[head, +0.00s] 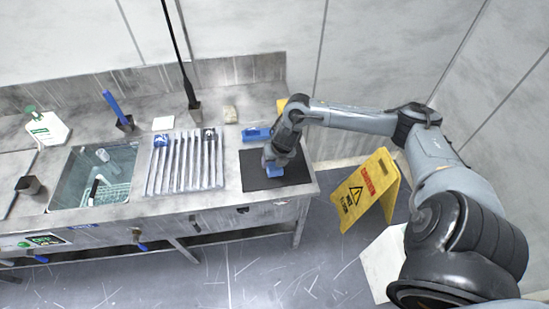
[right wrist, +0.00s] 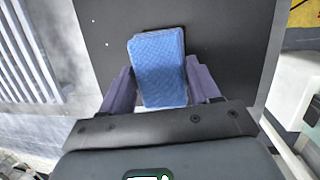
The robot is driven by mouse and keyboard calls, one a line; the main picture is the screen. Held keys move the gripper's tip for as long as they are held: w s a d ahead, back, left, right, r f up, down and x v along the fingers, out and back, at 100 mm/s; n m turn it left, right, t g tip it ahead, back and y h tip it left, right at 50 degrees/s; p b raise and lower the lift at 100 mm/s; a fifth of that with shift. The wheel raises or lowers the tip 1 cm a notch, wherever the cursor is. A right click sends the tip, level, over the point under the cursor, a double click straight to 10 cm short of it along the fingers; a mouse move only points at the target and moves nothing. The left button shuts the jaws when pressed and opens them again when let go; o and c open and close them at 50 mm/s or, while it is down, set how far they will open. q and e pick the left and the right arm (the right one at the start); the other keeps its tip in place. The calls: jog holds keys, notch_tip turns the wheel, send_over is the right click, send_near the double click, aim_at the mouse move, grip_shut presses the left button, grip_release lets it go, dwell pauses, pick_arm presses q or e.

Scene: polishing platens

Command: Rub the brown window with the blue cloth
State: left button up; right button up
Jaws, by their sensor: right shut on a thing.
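My right gripper (head: 276,168) is over the dark mat (head: 252,178) at the right end of the counter. It is shut on the blue cloth (head: 275,184), a folded textured pad. In the right wrist view the cloth (right wrist: 158,60) sits between the two purple-grey fingers, over the dark mat (right wrist: 235,45). A thin brown edge (right wrist: 151,30) shows just past the cloth's far side; it may be the brown window, mostly covered by the cloth. I cannot tell whether the cloth touches it. My left gripper is not in view.
A ribbed drainer (head: 185,165) lies left of the mat, with a sink (head: 95,180) further left. A yellow floor sign (head: 368,190) stands right of the counter.

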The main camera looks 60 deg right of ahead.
notch_tip(320, 180, up, 4)
jog(key=p, duration=0.3)
jog(key=shift+d+r, duration=0.1)
jog(key=shift+r, duration=0.1)
jog(key=shift+r+p, duration=0.7)
jog(key=shift+p, duration=0.05)
notch_tip(320, 180, up, 2)
jog(key=shift+r+p, duration=0.1)
jog(key=shift+p, duration=0.85)
